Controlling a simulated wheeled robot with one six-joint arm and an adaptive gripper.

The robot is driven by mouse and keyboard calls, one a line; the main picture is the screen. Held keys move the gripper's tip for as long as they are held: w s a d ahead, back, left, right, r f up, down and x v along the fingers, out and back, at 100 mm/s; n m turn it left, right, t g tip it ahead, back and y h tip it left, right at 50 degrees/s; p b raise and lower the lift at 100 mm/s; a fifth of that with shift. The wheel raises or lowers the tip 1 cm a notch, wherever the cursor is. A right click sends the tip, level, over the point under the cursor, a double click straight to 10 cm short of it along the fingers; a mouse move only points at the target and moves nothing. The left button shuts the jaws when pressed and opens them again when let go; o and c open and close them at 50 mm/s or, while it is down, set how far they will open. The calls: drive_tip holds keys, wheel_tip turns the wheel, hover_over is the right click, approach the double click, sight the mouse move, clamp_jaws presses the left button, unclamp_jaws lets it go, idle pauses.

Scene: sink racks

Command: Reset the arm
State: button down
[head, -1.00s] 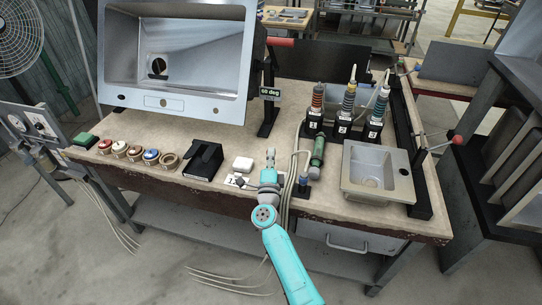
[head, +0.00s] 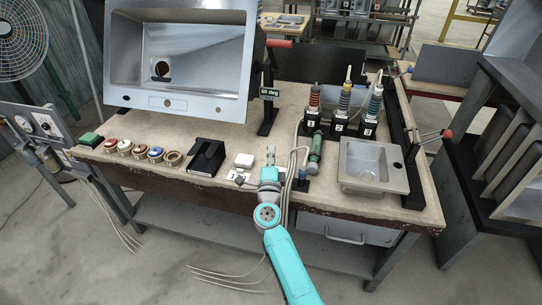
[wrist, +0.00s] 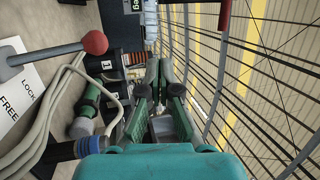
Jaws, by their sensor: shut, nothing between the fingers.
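My gripper (head: 270,157) is at the end of my teal arm, above the front edge of the workbench in the head view. Its fingers are together with nothing between them. In the wrist view my gripper (wrist: 158,82) shows as dark fingers side by side, pointing away from the camera. It touches nothing that I can see. The workbench (head: 225,205) lies beyond and below my arm.
A tilted steel sink (head: 175,103) stands at back left. A green cylinder (head: 316,150), hoses, numbered bottles (head: 342,108) and a small sink (head: 372,172) are to the right.

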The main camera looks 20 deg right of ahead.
drive_tip(key=s+a+r, duration=0.2)
drive_tip(key=s+r, duration=0.2)
drive_tip(key=s, duration=0.1)
drive_tip(key=s+f+n+y, duration=0.1)
drive_tip(key=s+f+n, duration=0.3)
drive_tip(key=s, duration=0.6)
drive_tip(key=s+a+f+n+y, duration=0.1)
drive_tip(key=s+f+n+y, duration=0.2)
drive_tip(key=s, duration=0.6)
drive_tip(key=s+f+n, duration=0.4)
drive_tip(key=s, duration=0.6)
drive_tip(key=s+a+r+n+g+y, duration=0.1)
drive_tip(key=s+n, duration=0.4)
drive_tip(key=s, duration=0.8)
drive_tip(key=s+a+r+n+g+y, duration=0.1)
drive_tip(key=s+n, duration=0.5)
drive_tip(key=s, duration=0.7)
drive_tip(key=a+g+y, duration=0.1)
drive_tip(key=a+y, duration=0.1)
drive_tip(key=shift+r+g+y, duration=0.3)
drive_tip(key=shift+g+y, duration=0.1)
